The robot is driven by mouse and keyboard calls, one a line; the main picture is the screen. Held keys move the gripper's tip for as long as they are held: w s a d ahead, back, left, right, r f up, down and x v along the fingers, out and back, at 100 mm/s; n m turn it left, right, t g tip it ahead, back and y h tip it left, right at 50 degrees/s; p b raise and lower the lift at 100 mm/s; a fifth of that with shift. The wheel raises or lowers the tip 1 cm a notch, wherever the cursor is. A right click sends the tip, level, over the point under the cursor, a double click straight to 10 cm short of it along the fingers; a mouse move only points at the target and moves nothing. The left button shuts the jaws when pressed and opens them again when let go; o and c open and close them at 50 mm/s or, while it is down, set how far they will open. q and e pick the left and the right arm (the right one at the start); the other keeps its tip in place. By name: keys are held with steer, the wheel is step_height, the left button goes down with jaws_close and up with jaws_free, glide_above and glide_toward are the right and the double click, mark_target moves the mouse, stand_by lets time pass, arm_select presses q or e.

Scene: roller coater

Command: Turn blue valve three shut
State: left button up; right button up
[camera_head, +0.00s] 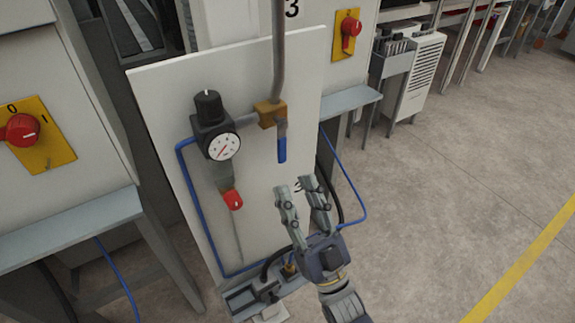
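The blue valve handle (282,149) hangs straight down from a brass valve body (270,113) on a white panel (160,100). A grey vertical pipe (279,50) enters the brass body from above. A black "3" (291,9) shows at the top, near the pipe. My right gripper (295,187) is just below the blue handle in the picture, with its fingers pointing up towards it. Its two fingers are apart with nothing between them. It appears clear of the handle; the exact depth gap cannot be told. My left gripper is out of view.
A black regulator with a round gauge (223,147) and a red-tipped part (232,199) sit left of the valve. Blue tubing (206,238) runs around the panel. Red switches on yellow plates (350,29) flank it. Open floor (450,180) lies to the right.

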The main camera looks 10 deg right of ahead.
steer(key=v, duration=0.3)
steer(key=shift+s+d+f, duration=0.1)
steer(key=shift+s+f, duration=0.15)
steer(key=shift+f, duration=0.05)
steer(key=w+f+m+g+h, duration=0.1)
steer(key=w+f+g+h, duration=0.15)
steer(key=f, duration=0.75)
steer(key=w+f+g+h, duration=0.1)
steer(key=w+f+g, duration=0.15)
steer(key=f, duration=0.75)
steer(key=s+d+f+g+h, duration=0.1)
steer(key=s+f+g, duration=0.3)
steer(key=f, duration=0.8)
steer(key=s+d+f+g+h, duration=0.1)
steer(key=s+d+f+g, duration=0.2)
steer(key=f, duration=0.9)
steer(key=s+d+f+g+h, duration=0.25)
steer(key=s+f+g, duration=0.45)
steer(key=s+f, duration=0.65)
steer(key=s+d+f+g, duration=0.2)
steer(key=s+d+f, duration=0.1)
steer(key=s, duration=0.5)
steer(key=s+d+f+g, duration=0.3)
steer(key=s+f, duration=0.1)
steer(key=s, duration=0.5)
steer(key=shift+f+g+h, duration=0.3)
steer(key=shift+f+h, duration=0.05)
steer(key=shift+h, duration=0.05)
